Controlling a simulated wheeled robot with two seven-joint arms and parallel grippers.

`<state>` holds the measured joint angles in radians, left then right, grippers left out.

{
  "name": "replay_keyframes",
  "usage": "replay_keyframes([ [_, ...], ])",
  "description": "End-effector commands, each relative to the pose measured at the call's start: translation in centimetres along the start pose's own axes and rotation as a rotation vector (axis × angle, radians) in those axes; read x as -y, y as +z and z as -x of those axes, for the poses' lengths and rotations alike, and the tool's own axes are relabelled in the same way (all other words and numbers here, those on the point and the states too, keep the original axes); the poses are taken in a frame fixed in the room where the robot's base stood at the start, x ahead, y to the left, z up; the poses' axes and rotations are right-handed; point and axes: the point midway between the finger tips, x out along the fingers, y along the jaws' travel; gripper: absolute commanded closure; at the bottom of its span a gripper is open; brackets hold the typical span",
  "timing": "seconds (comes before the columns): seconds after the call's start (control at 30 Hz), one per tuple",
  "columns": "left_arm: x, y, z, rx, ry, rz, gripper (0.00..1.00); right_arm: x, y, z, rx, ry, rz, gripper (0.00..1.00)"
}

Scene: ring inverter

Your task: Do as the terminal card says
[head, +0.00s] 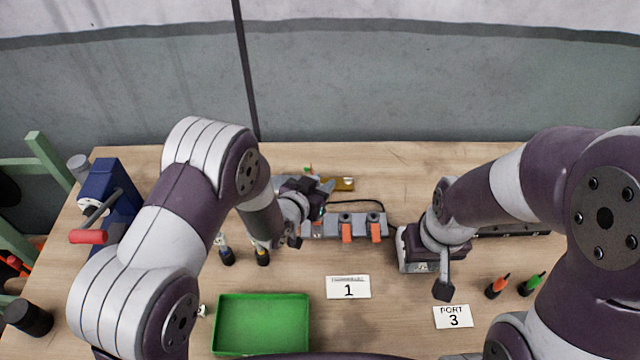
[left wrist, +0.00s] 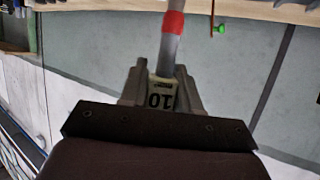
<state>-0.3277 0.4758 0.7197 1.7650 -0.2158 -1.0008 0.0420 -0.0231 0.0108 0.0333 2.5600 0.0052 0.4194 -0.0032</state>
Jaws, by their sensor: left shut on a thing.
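The terminal card (head: 348,287) reads 1 and lies on the table in front of the grey terminal block (head: 361,219). The block has orange levers (head: 347,232). Another card (head: 453,317) reads PORT 3. My left gripper (head: 308,212) is by the block's left end and hides that end. In the left wrist view it (left wrist: 163,72) is shut on a grey rod-like piece with a red band (left wrist: 172,25); a label reading 10 (left wrist: 161,96) shows upside down at its base. My right gripper (head: 443,285) hangs before a white-labelled box (head: 415,262); its jaw opening cannot be made out.
A green tray (head: 262,353) lies at the front. Two dark upright pieces (head: 227,256) stand left of the block. Orange (head: 497,287) and green (head: 532,283) handled pieces lie at right. A blue machine (head: 112,195) with a red handle stands at the left edge.

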Motion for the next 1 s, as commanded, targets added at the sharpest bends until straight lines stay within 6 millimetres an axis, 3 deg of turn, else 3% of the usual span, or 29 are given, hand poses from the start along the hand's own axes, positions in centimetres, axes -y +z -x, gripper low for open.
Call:
replay_keyframes([
  [1.0,0.0,1.8,-0.8,-0.001,0.0,0.0,1.0,0.0,0.2,-1.8,0.0,0.0,0.0,0.68],
])
